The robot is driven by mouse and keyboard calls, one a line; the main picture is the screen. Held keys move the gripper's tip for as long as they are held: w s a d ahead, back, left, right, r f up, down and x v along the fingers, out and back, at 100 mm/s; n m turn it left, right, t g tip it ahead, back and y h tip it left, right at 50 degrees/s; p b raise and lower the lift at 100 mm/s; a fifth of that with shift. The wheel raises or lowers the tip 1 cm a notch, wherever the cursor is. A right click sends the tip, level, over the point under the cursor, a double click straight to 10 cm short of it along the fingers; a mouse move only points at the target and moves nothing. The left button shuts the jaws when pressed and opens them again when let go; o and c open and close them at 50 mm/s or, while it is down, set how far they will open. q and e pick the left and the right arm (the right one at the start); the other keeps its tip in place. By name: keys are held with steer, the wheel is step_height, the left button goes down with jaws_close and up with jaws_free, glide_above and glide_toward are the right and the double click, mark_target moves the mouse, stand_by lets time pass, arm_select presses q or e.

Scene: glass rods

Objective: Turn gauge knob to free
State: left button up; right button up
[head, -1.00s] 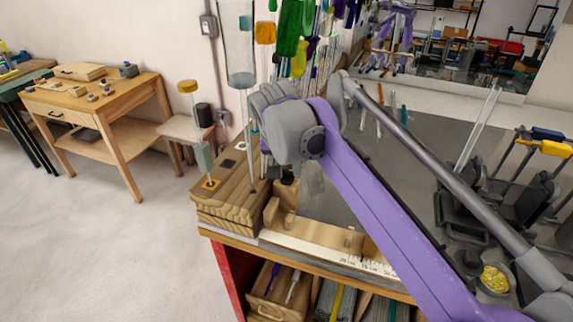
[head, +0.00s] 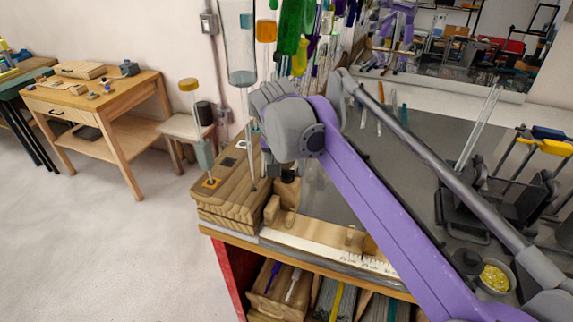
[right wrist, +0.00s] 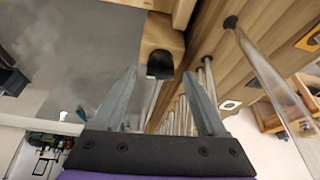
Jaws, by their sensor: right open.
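A dark knob (right wrist: 160,64) sits on the end of a wooden gauge block in the right wrist view. I take it to be the gauge knob; it also shows small and partly covered below my wrist in the head view (head: 288,175). My right gripper (right wrist: 160,76) is open, with its two grey fingers pointing at the knob. The knob appears between the fingertips or just beyond them; I cannot tell if they touch it. In the head view my grey wrist hides the fingers. The knob's turned position cannot be read. My left gripper is not in view.
A wooden rack (head: 230,195) with upright glass rods stands left of the gauge. A pale ruler (head: 320,240) runs along the bench's front edge. Glass rods (right wrist: 265,75) rise close to the fingers' right. A bowl of yellow bits (head: 494,279) stands at the right.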

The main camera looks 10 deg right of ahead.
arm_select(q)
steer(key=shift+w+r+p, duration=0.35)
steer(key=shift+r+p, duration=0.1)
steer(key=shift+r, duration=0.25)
arm_select(e)
steer(key=v, duration=1)
steer(key=shift+r, duration=0.35)
steer(key=shift+s+a, duration=0.1)
steer(key=shift+s, duration=0.05)
